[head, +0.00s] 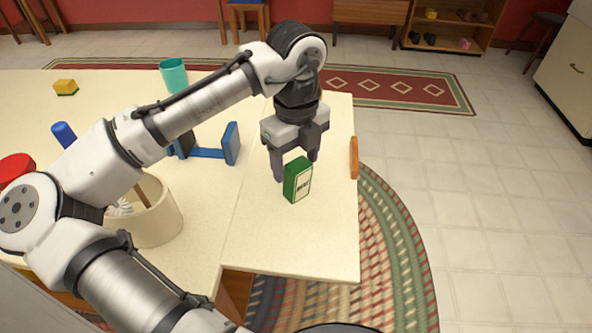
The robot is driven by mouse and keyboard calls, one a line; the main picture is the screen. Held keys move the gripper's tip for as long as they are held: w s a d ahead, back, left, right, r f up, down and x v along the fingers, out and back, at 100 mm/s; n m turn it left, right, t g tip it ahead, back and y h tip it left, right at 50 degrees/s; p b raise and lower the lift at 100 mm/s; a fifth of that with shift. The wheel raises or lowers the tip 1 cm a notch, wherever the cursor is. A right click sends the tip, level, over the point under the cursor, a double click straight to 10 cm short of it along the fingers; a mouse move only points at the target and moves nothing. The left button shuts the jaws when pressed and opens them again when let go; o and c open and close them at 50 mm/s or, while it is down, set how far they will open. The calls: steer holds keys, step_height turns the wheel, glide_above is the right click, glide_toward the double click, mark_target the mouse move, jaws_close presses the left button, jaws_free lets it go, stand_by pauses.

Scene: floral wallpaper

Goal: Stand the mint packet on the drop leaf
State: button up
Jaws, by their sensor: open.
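The mint packet (298,182) is a small green box with a pale label on its front face. It stands upright on the drop leaf (290,245), the cream right-hand part of the table. My gripper (295,167) points down just behind and above the packet, with its two fingers apart. The left fingertip shows beside the packet's left edge and the right one near its upper right. I cannot tell whether either finger touches it. Nothing hangs from the gripper.
An orange piece (354,158) stands at the leaf's right edge. A blue bracket-shaped holder (208,152), a teal cup (173,75), a yellow block (65,87) and a cream pot (150,218) stand on the main table. The leaf's front is clear.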

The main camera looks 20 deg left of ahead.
step_height(320, 180, up, 8)
steer(key=shift+r, duration=0.1)
steer(key=shift+p, duration=0.3)
